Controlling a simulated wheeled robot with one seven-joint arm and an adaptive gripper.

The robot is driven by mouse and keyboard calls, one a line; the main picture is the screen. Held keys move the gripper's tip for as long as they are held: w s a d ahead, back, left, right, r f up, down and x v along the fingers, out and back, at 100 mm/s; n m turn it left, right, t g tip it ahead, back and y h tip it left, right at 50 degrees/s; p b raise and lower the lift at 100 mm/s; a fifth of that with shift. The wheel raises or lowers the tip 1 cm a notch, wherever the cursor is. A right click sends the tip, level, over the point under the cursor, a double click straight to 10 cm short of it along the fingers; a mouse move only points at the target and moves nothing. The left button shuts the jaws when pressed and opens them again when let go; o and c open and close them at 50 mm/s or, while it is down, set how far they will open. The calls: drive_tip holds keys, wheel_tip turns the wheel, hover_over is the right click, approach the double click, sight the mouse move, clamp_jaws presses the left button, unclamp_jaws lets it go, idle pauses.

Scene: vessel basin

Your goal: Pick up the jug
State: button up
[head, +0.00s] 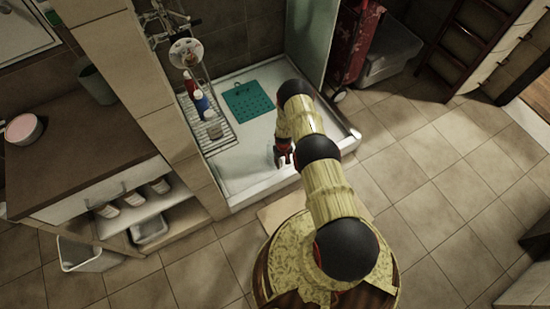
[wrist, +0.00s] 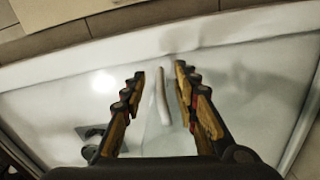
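The jug (wrist: 162,98) looks pale and see-through. In the wrist view its narrow upright part, apparently the handle, shows between my fingers, and its faint body blends into the white basin. My gripper (wrist: 160,77) is open, with one finger on each side of that part and gaps visible on both sides. In the head view my gripper (head: 284,155) is low over the front of the shower basin. A small pale patch of the jug (head: 270,155) shows just left of it. The rest is hidden or too faint to make out.
The white shower basin (head: 245,184) has a raised rim. A teal mat (head: 248,101) lies in it. A wire rack (head: 217,136) with bottles stands at its left, beside a tiled wall. A glass panel (head: 311,40) stands at the back right. The floor to the right is clear.

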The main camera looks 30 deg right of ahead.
wheel_tip(320, 180, down, 3)
drive_tip(key=shift+r+b, duration=0.2)
drive_tip(key=shift+b, duration=0.15)
drive_tip(key=shift+r, duration=0.1)
drive_tip(key=c, duration=0.3)
drive_tip(key=c, duration=0.4)
clamp_jaws()
